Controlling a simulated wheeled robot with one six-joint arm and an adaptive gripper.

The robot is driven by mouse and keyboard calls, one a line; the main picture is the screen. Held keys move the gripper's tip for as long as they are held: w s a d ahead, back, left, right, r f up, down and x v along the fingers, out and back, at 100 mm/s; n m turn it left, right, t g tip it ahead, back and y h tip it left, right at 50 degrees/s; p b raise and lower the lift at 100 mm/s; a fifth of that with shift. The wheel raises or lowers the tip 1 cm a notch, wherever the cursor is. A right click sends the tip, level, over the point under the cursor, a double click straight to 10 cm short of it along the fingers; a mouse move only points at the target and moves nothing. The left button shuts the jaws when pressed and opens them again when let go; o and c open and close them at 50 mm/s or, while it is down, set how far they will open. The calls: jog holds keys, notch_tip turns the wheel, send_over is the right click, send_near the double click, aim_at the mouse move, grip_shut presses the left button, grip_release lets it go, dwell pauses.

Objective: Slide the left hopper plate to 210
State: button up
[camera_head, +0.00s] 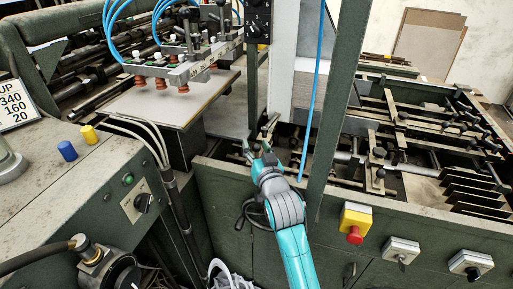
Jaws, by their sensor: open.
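My gripper (259,135) is at the end of my teal and grey arm, near the middle of the picture. Its two fingers are spread, with no object visible between them. It is over the front edge of the machine's hopper area, just below a dark upright plate (252,92). I cannot tell for sure whether this upright is the left hopper plate, or whether a finger touches it. A pale upright panel or stack (282,70) stands just right of it. No scale reading 210 is legible.
A green post (337,95) and a blue hose (315,95) rise close to the right of my gripper. A suction-cup bar (185,68) hangs over a greyboard sheet (165,100) at left. A red stop button (354,235) and black knobs are on the front panel. A number sign (15,103) stands far left.

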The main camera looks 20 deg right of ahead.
grip_shut()
jog(key=shift+s+a+f, duration=0.1)
jog(key=shift+s+a, duration=0.85)
jog(key=shift+s, duration=0.35)
jog(key=shift+s+a, duration=0.95)
jog(key=shift+s, duration=0.3)
grip_release()
jog(key=shift+s, duration=0.1)
jog(key=s, duration=1.2)
jog(key=shift+a, duration=0.3)
